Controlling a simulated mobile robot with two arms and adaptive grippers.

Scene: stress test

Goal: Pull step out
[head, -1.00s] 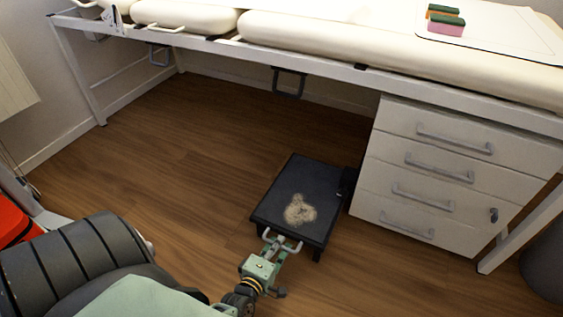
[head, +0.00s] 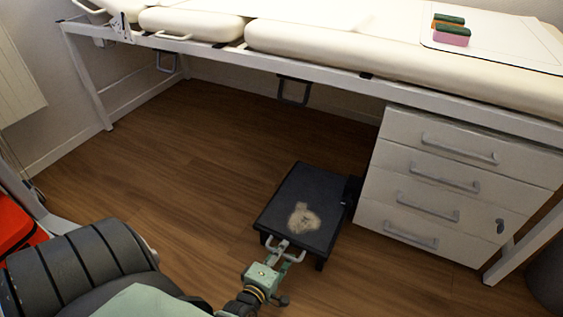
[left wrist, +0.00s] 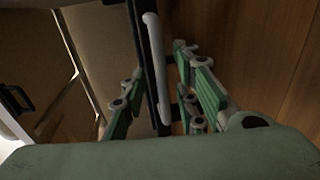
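The step (head: 310,184) is a low black stool with a pale worn patch on top. It stands on the wooden floor, close by the left side of the drawer unit. A light grey handle sits at its front edge; the bar (left wrist: 153,60) also shows in the left wrist view. My left gripper (head: 285,247) is at this handle. Its green fingers are spread, one on each side of the bar, with gaps visible in the left wrist view. Whether a finger touches the bar is unclear. My right gripper is out of view.
A white drawer unit (head: 455,185) with several grey handles stands right of the step. A padded couch (head: 400,57) on a white frame spans above. Open floor (head: 190,150) lies left of the step. A red object (head: 15,228) is at the left edge.

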